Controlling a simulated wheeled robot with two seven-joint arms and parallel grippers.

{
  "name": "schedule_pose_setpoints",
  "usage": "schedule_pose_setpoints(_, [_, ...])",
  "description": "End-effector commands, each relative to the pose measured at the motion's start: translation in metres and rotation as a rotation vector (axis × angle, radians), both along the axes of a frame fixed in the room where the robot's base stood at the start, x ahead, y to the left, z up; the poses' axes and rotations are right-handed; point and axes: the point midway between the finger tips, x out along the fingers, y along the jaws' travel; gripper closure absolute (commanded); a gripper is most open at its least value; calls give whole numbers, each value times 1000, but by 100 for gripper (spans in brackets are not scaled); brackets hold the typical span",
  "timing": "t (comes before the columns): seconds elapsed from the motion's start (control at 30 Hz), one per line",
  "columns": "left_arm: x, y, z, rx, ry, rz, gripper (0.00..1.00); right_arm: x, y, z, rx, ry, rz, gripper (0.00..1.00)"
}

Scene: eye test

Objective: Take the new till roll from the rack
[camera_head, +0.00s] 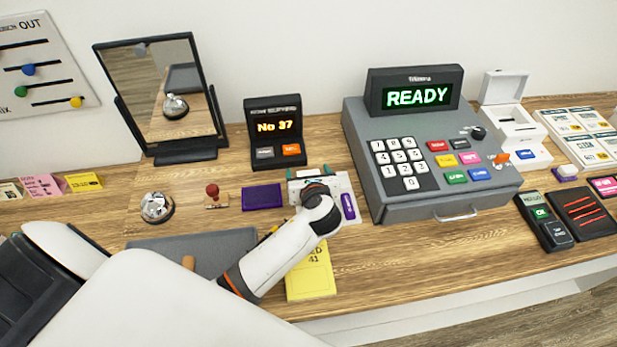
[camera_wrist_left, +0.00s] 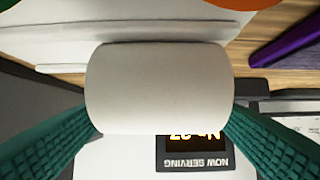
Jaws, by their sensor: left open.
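A plain white roll (camera_wrist_left: 158,88) fills the middle of the left wrist view. My left gripper (camera_wrist_left: 160,122) is open, with one green finger at each side of the roll, close to its ends. I cannot tell whether the fingers touch it. In the head view my left gripper (camera_head: 314,180) is low over the counter, just in front of the "No 37" display; the arm and hand largely hide the roll there. The rack is not clearly made out. My right gripper is not in view.
The "No 37" display (camera_head: 275,150) stands behind my left gripper and the grey till (camera_head: 365,125) to its right. A purple pen (camera_head: 348,206) lies close by. A yellow card (camera_head: 312,280) lies in front, a bell (camera_head: 157,207) at left.

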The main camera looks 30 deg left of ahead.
Motion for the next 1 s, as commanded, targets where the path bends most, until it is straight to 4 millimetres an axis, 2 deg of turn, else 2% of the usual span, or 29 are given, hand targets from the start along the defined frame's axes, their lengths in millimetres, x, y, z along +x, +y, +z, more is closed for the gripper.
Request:
schedule_pose_setpoints(0.17, [0,0,0,0,0,0,23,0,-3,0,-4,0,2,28])
schedule_pose_setpoints(0.4, [0,0,0,-1,1,-1,60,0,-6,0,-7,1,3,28])
schedule_pose_setpoints(0.47, [0,0,0,-1,1,-1,70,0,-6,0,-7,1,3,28])
schedule_pose_setpoints(0.5, [0,0,0,0,0,-1,72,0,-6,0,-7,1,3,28])
schedule_pose_setpoints(0.77, [0,0,4,0,-2,0,72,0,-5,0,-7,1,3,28])
schedule_pose_setpoints(0.87, [1,0,17,-2,-4,0,72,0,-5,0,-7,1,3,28])
schedule_pose_setpoints(1.0, [1,-1,46,-2,-7,-1,72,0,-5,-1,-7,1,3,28])
